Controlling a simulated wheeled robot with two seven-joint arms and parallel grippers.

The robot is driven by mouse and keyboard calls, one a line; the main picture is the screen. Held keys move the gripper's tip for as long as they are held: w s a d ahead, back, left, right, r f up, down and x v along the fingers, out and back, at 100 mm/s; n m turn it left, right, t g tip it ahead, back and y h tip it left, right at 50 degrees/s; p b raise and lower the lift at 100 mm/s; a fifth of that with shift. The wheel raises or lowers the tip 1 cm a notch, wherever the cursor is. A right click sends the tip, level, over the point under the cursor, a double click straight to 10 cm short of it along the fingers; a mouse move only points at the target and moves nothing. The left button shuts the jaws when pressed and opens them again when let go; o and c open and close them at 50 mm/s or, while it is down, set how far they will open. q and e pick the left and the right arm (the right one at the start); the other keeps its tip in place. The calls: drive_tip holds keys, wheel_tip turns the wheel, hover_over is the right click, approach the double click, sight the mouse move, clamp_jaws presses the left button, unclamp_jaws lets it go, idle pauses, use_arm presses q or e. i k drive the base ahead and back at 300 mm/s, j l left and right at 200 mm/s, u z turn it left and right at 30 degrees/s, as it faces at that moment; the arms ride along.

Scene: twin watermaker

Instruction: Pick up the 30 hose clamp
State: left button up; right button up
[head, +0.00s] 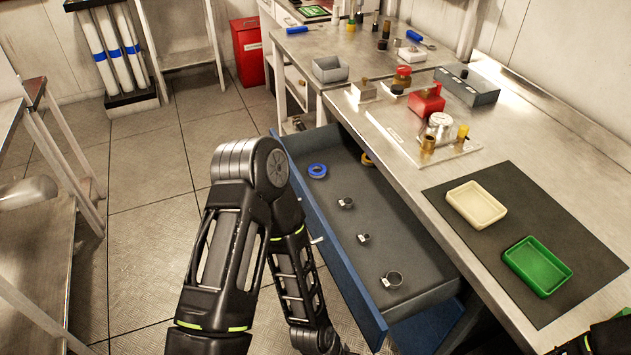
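Three metal hose clamps lie apart on the floor of the open blue drawer (408,252). A small clamp (347,203) is farthest back, another small clamp (364,239) lies in the middle, and the largest clamp (393,279) is nearest the front. No size marking is readable, so I cannot tell which is the 30 hose clamp. My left arm is bent along the drawer's left side, and its gripper is outside the picture. Only a bit of my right arm shows at the bottom right corner, with its gripper out of view.
A blue tape roll (317,171) and a partly hidden yellow roll (367,160) lie at the drawer's far end. The steel bench (400,150) overhangs the drawer's right side. On its dark mat (505,222) stand a cream tray (476,203) and a green tray (538,266).

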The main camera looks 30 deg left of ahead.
sight(342, 205)
drive_tip(key=j+z, duration=0.1)
drive_tip(key=j, duration=0.35)
drive_tip(key=k+j+z, duration=0.1)
drive_tip(key=j, duration=0.35)
drive_tip(key=k+j+z, duration=0.1)
drive_tip(key=j, duration=0.35)
